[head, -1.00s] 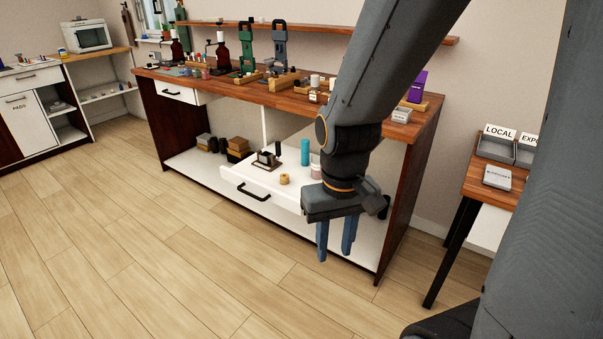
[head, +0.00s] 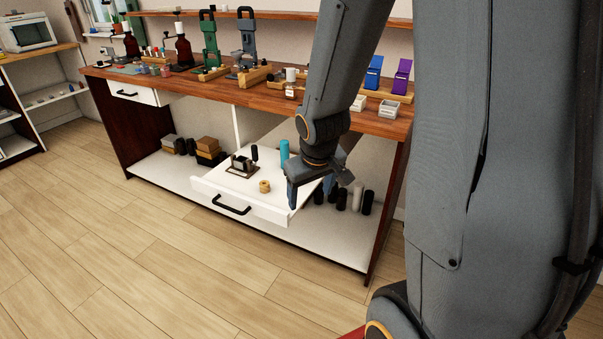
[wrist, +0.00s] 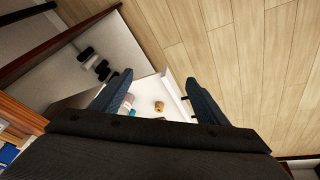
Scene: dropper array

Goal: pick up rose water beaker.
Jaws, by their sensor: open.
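An open white drawer (head: 215,191) juts from the workbench. A small pale pink item (wrist: 129,100), possibly the rose water beaker, shows in the wrist view by the inner side of the left finger, partly covered. It is hidden behind my gripper in the head view. My gripper (head: 308,193) is open with nothing between its blue fingers, at the drawer's right side. In the wrist view, my gripper (wrist: 158,80) has its fingers spread on both sides of the drawer.
The drawer also holds a teal cylinder (head: 284,152), a tan ring-shaped piece (head: 265,186) and a small dark device (head: 243,163). Black and grey cylinders (head: 357,198) stand on the lower shelf at right. The bench top (head: 160,82) above is crowded. The floor (head: 160,270) in front is clear.

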